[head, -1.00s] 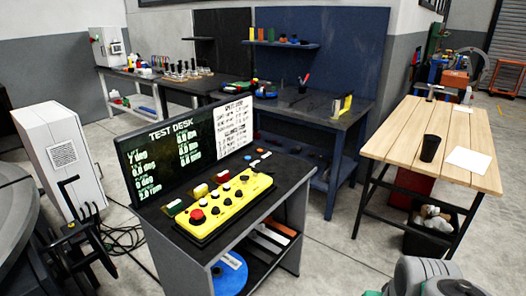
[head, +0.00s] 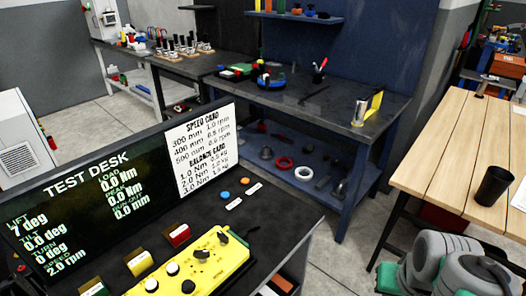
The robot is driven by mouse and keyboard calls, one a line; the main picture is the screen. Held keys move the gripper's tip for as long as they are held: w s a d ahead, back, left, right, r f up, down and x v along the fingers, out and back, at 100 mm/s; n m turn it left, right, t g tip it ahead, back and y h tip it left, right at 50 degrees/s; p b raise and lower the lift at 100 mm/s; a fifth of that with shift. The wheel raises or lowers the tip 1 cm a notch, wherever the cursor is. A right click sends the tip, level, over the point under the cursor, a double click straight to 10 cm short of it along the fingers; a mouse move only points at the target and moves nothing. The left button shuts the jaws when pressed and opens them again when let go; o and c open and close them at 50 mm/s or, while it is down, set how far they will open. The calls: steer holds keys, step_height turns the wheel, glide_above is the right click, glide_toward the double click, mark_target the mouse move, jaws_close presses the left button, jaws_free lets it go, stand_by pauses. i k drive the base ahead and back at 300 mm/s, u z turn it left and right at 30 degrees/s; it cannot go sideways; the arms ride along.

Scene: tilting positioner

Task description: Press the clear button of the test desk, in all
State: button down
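The test desk (head: 285,212) has a dark top and stands at the lower left and middle. Its screen (head: 75,215), headed TEST DESK, shows LIFT 7 deg, TILT 0.0 deg, TURN 0 deg and SPEED 2.0 rpm. A blue button (head: 224,195) and an orange button (head: 245,181) sit on the top beside the speed card. Each has a small white label too small to read, so I cannot tell which is clear. A yellow control box (head: 212,264) with black and white knobs lies nearer me, partly cut off. My gripper is not in view.
Links of my arm show at the lower right. A wooden table (head: 450,140) with a black cup (head: 493,186) stands at the right. A blue workbench (head: 345,110) stands behind the desk, with rings on its lower shelf. Bare floor lies between desk and wooden table.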

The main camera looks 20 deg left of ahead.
mark_target(245, 181)
steer(key=i, duration=0.95)
steer(key=u, duration=3.7)
